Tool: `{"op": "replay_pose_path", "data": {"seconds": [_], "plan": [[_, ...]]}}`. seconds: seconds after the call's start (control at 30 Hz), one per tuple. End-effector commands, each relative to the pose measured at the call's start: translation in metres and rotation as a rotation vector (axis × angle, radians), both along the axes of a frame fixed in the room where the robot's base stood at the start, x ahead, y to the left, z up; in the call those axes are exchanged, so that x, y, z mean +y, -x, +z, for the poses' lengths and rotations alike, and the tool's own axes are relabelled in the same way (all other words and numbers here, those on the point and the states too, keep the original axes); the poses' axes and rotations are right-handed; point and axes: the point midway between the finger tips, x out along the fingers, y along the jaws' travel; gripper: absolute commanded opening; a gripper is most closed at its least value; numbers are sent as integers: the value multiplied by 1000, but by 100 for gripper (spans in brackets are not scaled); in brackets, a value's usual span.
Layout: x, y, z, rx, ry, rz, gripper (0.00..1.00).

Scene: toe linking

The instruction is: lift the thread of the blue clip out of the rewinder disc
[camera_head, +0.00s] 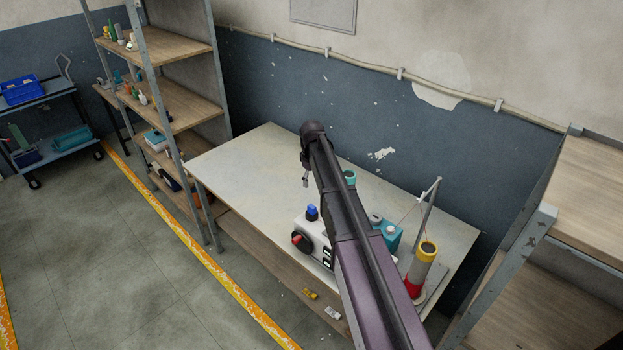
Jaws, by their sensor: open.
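My arm crosses the middle of the view, and my gripper (306,182) hangs at its far end above the white table (240,160). The gripper looks small and open, with nothing visible in it. A white machine (318,250) stands on the table below and partly behind my arm. A small blue piece (312,211) stands on its top; I cannot tell whether it is the blue clip. A dark round disc (304,246) with a red part is on its front, possibly the rewinder disc. No thread can be made out there.
The left table top is clear. Shelves (180,105) stand left, another rack (540,235) right. Small yellow (310,293) and white pieces lie below.

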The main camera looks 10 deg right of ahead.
Motion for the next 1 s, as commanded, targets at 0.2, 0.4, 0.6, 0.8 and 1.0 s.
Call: {"op": "replay_pose_path", "data": {"seconds": [0.2,0.4,0.6,0.8,1.0], "plan": [[0,0,-2,0,0,0,71],[1,0,-10,0,0,0,71],[2,0,-24,0,0,1,71],[2,0,-40,0,0,1,71],[2,0,-55,0,0,1,71]]}}
